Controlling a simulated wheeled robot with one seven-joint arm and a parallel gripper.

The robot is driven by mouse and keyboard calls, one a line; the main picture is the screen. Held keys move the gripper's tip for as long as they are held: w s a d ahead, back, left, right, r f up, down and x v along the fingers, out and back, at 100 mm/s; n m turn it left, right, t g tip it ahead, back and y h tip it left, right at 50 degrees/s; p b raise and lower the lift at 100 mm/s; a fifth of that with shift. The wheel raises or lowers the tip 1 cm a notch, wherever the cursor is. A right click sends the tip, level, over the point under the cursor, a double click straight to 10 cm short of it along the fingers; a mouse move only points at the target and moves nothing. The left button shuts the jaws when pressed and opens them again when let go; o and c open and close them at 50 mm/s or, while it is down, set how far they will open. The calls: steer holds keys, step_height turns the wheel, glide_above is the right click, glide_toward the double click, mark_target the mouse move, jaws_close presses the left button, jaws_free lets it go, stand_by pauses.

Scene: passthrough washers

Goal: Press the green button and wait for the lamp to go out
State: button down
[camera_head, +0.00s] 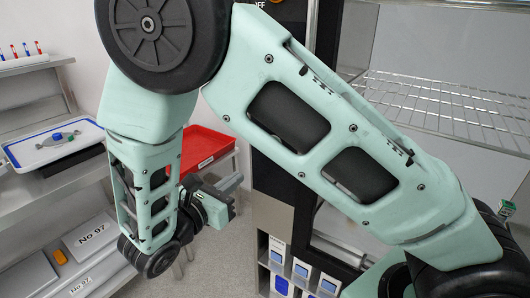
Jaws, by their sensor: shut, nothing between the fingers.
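My gripper (229,190) is at the lower middle, left of the black front panel of the washer. It is shut and holds nothing. My own arm crosses most of the view and covers much of the washer (272,196). I cannot make out the green button or the lamp; much of the panel is hidden behind the arm. Part of a label ending in "OFF" shows at the top edge of the panel.
A wire rack (440,105) is in the open steel chamber at right. Shelves at left hold a blue-rimmed tray (22,160) and grey boxes (93,238). A red tray (205,143) stands behind my gripper. Small white-and-blue boxes (302,268) fill slots below the panel.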

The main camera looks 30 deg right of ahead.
steer(key=shift+w+a, duration=0.15)
steer(key=shift+w, duration=0.1)
steer(key=p+x, duration=0.3)
steer(key=x, duration=1.1)
steer(key=shift+r, duration=0.3)
steer(key=shift+w, duration=0.1)
